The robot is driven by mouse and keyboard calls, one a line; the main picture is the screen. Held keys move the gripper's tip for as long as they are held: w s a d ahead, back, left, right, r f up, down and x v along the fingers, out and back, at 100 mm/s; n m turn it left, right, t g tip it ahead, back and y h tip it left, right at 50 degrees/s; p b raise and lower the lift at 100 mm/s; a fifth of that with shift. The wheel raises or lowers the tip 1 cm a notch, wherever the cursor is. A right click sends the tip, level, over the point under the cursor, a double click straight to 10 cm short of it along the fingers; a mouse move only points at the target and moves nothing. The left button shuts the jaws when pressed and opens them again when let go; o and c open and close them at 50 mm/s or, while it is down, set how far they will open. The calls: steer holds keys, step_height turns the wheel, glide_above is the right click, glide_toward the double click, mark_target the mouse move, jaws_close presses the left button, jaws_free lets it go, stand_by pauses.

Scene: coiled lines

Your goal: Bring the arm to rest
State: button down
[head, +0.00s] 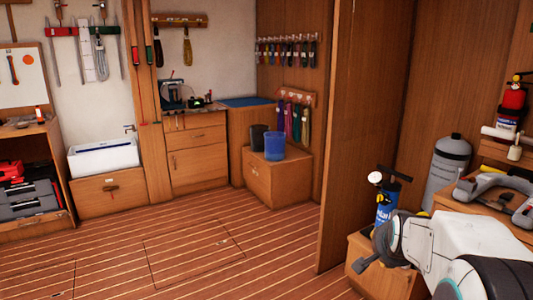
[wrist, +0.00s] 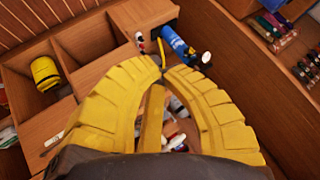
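My gripper (wrist: 162,76) shows in the wrist view with its yellow ribbed fingers. The fingertips come together at the top middle, with no object seen between them. Beneath it is a wooden unit with open compartments (wrist: 88,40). A blue cylinder (wrist: 176,42) lies near and beyond the fingertips, apart from them as far as I can tell. In the head view my white and grey arm reaches in from the lower right corner. The yellow fingers cannot be made out there.
A wooden partition (head: 365,130) stands left of my arm. A blue pump with a gauge (head: 384,205), a grey tank (head: 447,165) and a cluttered bench (head: 500,210) are close by. The plank floor (head: 220,255) on the left is clear. A yellow container (wrist: 45,74) sits in a compartment.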

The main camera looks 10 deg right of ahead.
steer(key=s+a+r+n+g+y+p, duration=0.1)
steer(key=s+a+r+n+p, duration=0.2)
steer(key=s+a, duration=0.4)
steer(key=s+a+r+n+g+y+p, duration=0.2)
steer(key=s+a+r+n+p, duration=0.1)
steer(key=s+a+n+p, duration=0.2)
steer(key=s+a+r+n+g+y+p, duration=0.1)
steer(key=s+a+r+n+p, duration=0.2)
steer(key=s+a, duration=0.6)
steer(key=shift+s+a+n+g+p, duration=0.2)
steer(key=shift+s+n+g+p, duration=0.15)
steer(key=shift+n+p, duration=0.4)
steer(key=shift+r, duration=0.1)
